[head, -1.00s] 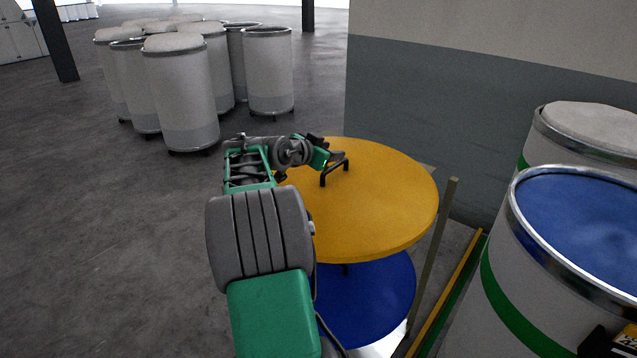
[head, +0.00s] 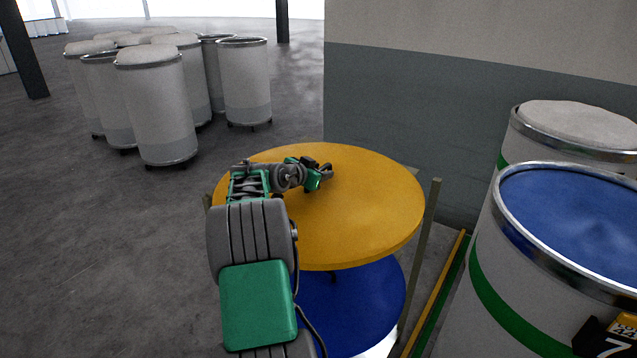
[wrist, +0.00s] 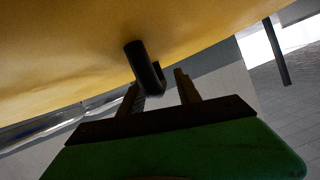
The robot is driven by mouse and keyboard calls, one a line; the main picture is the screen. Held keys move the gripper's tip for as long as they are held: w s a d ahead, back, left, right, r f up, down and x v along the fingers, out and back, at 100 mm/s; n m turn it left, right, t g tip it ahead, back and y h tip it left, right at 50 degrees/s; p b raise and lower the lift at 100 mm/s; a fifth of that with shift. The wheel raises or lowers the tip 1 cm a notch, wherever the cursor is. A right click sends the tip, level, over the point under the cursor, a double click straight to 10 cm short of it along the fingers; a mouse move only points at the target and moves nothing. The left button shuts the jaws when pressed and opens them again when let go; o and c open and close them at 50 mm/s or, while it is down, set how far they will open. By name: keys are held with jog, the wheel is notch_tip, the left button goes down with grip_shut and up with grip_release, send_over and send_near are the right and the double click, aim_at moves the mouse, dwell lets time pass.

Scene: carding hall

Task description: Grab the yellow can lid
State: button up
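The yellow can lid (head: 370,215) is a large round disc, tilted, with a dark bar handle (head: 327,170) on its face. My gripper (head: 322,175) is at this handle in the head view, and my arm covers the lid's left part. In the wrist view the lid (wrist: 75,60) fills the top, and its handle (wrist: 143,65) reaches down between the two fingers of my gripper (wrist: 160,95). The fingers stand apart, with a gap showing beside the handle, so it is not clamped.
A blue lid (head: 365,295) sits below the yellow one, between thin posts (head: 420,250). A can with blue contents (head: 480,300) and a white-filled can (head: 575,125) stand at right. A wall (head: 400,120) is behind. Several grey cans (head: 155,110) stand at far left; floor between is clear.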

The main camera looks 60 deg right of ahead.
jog(key=shift+a, duration=0.1)
jog(key=shift+c, duration=0.3)
grip_shut()
dwell(0.7)
jog(key=shift+r, duration=0.15)
